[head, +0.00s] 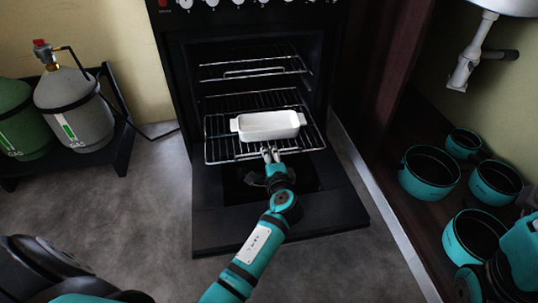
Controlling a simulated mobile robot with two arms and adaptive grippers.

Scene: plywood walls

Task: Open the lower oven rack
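The oven (180,75) stands open, with its black door (330,205) folded down flat. The lower oven rack (215,150) is a wire grid that sticks out partway over the door. A white rectangular dish (268,125) with side handles sits on it. My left gripper (270,154) is at the middle of the rack's front edge. Its fingertips are close together at the front bar and look shut on it, though the contact is small in view. My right gripper is not in view; part of my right arm shows at the bottom right.
An upper rack (255,68) sits inside the oven, empty. Gas cylinders (75,105) stand on a dark stand at the left. Several teal pots (428,172) lie on a shelf at the right, below a white sink pipe (468,55). The grey floor left of the door is clear.

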